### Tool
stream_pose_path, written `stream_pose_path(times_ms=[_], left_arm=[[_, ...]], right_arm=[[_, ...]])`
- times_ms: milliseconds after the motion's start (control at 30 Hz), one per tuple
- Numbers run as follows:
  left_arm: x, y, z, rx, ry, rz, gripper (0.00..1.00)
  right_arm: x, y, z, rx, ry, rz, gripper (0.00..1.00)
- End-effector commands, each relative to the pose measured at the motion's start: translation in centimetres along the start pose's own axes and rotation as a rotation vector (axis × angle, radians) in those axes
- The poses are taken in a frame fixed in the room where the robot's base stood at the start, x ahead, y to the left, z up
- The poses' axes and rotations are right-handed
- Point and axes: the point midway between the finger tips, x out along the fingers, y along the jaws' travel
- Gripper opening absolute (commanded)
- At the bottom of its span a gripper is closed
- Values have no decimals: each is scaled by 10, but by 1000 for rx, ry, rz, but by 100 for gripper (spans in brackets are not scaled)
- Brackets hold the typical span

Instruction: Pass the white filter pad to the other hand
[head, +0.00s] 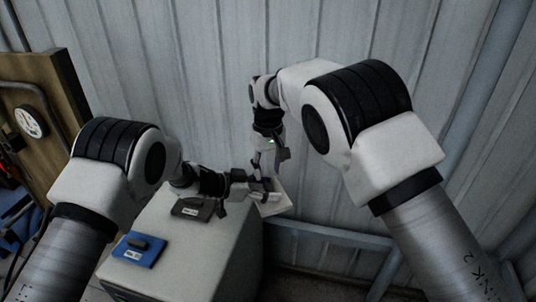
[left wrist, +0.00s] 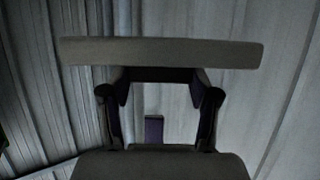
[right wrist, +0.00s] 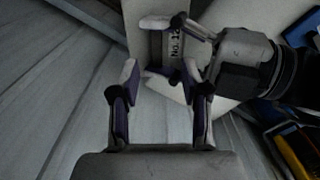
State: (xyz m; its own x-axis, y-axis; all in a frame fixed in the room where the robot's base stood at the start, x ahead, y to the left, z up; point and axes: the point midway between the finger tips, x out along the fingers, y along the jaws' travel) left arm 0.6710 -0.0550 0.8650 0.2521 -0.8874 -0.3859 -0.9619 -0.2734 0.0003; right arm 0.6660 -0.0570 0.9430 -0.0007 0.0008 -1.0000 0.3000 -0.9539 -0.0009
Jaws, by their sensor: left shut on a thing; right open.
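The white filter pad (head: 275,204) is held out past the right edge of the cabinet top in the head view. In the left wrist view the pad (left wrist: 160,52) is a long pale slab across my fingertips. My left gripper (head: 259,187) is shut on it. My right gripper (head: 266,165) is open and points down just above the pad. Its fingers (right wrist: 160,70) are spread close to the pad and the left fingers; contact cannot be told.
The pale cabinet (head: 190,262) carries a dark labelled block (head: 190,209) and a blue labelled block (head: 138,251). A corrugated wall (head: 200,60) stands close behind. A brown panel with a gauge (head: 30,121) is at the left. A rail (head: 335,238) runs right of the cabinet.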

Motion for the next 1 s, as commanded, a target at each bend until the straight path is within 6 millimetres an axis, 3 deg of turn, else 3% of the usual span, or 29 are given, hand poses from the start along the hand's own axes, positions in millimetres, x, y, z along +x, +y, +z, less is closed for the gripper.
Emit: stream_pose_path(times_ms=[100, 300, 667, 800, 933, 967, 1000], left_arm=[[0, 0, 0, 0, 0, 0, 37], [0, 0, 0, 0, 0, 0, 37], [0, 0, 0, 0, 0, 0, 37], [0, 0, 0, 0, 0, 0, 38], [0, 0, 0, 1, 1, 0, 38], [0, 0, 0, 1, 1, 0, 65], [0, 0, -1, 1, 1, 0, 79]], right_arm=[[29, 0, 1, 0, -2, 0, 46], [63, 0, 0, 1, 0, 0, 46], [72, 0, 0, 1, 3, 1, 46], [72, 0, 0, 1, 3, 1, 0], [72, 0, 0, 1, 2, 0, 0], [72, 0, 0, 1, 2, 0, 0], [72, -1, 0, 1, 2, 0, 0]])
